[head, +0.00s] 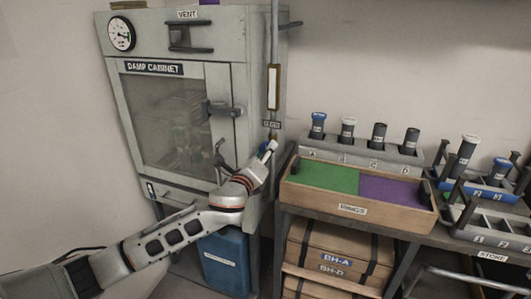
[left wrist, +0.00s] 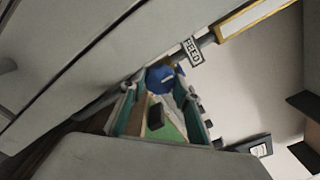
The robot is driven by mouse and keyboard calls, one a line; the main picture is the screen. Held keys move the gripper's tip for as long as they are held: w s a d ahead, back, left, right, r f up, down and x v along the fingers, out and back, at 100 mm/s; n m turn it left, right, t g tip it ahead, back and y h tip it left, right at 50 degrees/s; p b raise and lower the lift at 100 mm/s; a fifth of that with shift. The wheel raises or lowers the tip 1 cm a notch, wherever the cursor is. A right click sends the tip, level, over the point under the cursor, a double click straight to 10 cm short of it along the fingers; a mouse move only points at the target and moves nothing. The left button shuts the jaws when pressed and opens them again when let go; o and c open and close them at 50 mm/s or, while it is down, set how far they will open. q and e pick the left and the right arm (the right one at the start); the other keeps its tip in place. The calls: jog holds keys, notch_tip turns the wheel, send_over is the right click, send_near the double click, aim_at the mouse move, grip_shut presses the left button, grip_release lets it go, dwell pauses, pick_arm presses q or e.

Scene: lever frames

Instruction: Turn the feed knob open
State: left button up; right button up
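The feed knob (left wrist: 160,78) is a round blue knob just below the FEED label (left wrist: 193,51) in the left wrist view. In the head view the FEED label (head: 272,124) is on the pipe beside the damp cabinet, and the knob is hidden behind my gripper. My left gripper (head: 266,150) is close under that label. In the left wrist view its teal-edged fingers (left wrist: 157,88) are apart, with the blue knob at or just beyond their tips. I cannot tell whether they touch it. My right gripper is in neither view.
The damp cabinet (head: 229,70) stands left of the pipe (head: 274,45). A wooden tray (head: 350,208) with green and purple sections is on the bench at right. A rack (head: 350,153) with several dark bottles stands behind it. A blue container (head: 224,262) is below the cabinet.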

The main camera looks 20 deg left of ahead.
pick_arm(q)
jog(key=shift+n, duration=0.3)
jog(key=shift+n+p, duration=2.45)
jog(key=shift+n, duration=3.35)
jog(key=shift+d, duration=0.1)
jog(key=o, duration=0.8)
jog(key=shift+o, duration=0.2)
